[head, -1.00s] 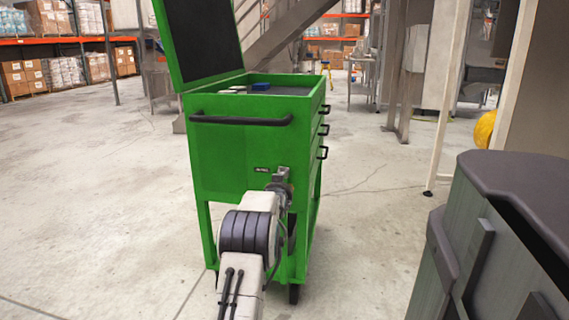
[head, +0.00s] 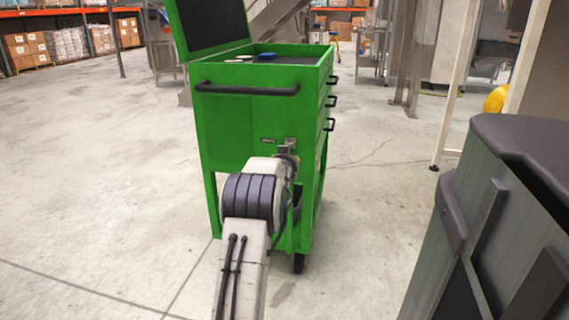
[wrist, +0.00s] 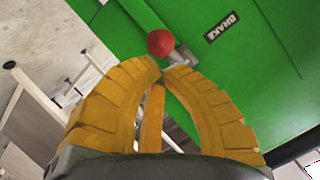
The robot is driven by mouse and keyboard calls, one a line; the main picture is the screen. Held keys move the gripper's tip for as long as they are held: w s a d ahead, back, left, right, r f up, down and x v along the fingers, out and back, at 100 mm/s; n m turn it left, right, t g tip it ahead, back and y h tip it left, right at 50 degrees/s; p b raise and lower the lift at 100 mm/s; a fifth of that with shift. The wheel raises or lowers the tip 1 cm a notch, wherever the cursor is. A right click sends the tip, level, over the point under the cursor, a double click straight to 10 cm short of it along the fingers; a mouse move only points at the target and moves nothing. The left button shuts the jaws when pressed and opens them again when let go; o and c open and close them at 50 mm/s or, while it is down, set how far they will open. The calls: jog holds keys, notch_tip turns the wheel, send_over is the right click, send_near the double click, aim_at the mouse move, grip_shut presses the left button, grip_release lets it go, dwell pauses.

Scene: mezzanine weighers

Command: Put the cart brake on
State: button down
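The green cart (head: 235,148) stands ahead with its lid raised. In the wrist view its green panel (wrist: 245,90) carries a black BRAKE label (wrist: 222,27). Beside the label is the brake lever (wrist: 183,58), a short metal arm with a red ball knob (wrist: 160,42). My gripper (wrist: 163,69) has two yellow fingers that bow out and nearly meet at the tips, with nothing clearly held. The tips are close to the knob and lever; whether they touch cannot be told. In the head view my arm covers the lever and most of my gripper.
A dark grey bin-like unit (head: 495,225) stands close on the right. A black handle bar (head: 247,89) crosses the cart's near end, and small items lie on its top. Pallet racks (head: 60,42) and steel supports stand farther back. The floor to the left is open.

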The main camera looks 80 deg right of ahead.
jog(key=v, duration=0.9)
jog(key=shift+a, duration=0.4)
dwell(0.4)
